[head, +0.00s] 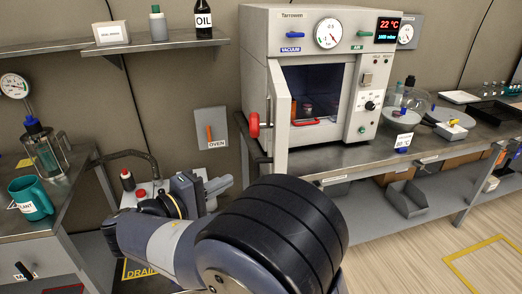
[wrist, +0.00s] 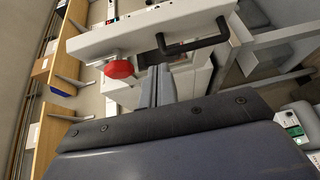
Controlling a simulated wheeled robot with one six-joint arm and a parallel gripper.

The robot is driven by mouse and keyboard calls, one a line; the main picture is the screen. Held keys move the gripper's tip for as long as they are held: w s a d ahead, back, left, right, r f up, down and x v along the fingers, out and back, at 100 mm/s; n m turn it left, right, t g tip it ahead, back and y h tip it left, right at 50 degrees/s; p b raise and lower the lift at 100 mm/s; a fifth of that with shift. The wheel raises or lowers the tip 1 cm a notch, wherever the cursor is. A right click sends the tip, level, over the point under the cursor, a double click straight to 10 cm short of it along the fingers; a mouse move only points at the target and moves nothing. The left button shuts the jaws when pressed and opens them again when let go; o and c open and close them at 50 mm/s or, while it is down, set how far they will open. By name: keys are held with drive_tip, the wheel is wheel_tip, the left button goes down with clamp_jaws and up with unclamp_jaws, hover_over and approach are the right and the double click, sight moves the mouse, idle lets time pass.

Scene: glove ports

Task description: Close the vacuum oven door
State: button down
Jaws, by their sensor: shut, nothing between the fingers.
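The vacuum oven (head: 325,15) stands on the bench in the head view. Its door (head: 279,105) is swung wide open at the left side of the chamber, seen nearly edge-on. A red knob (head: 254,125) sits on the door's outer side. In the wrist view the pale door (wrist: 150,32) lies ahead, with the red knob (wrist: 120,68) and a black bar handle (wrist: 192,46). My gripper (wrist: 155,72) is shut and empty, its fingertips pointing at the door between knob and handle. I cannot tell whether they touch it. My arm hides much of the gripper in the head view.
Inside the open chamber (head: 318,88) stand small jars. A bench with glassware (head: 415,98) extends right. At left are a side bench with a teal jug (head: 31,198), a shelf with an oil bottle (head: 203,20), and a pump (head: 140,192) near my arm. Floor at right is clear.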

drive_tip(key=a+r, duration=0.1)
drive_tip(key=a, duration=0.1)
approach(262, 161)
drive_tip(key=shift+t, duration=0.4)
drive_tip(key=w+d, duration=0.1)
drive_tip(key=d, duration=0.1)
drive_tip(key=w+d+r, duration=0.1)
drive_tip(key=d, duration=0.1)
drive_tip(key=w+d, duration=0.2)
drive_tip(key=shift+w+d+r+p, duration=0.1)
drive_tip(key=shift+w+r+p, duration=0.05)
drive_tip(key=shift+r+p, duration=0.2)
drive_tip(key=shift+d+f, duration=0.1)
drive_tip(key=shift+d, duration=0.35)
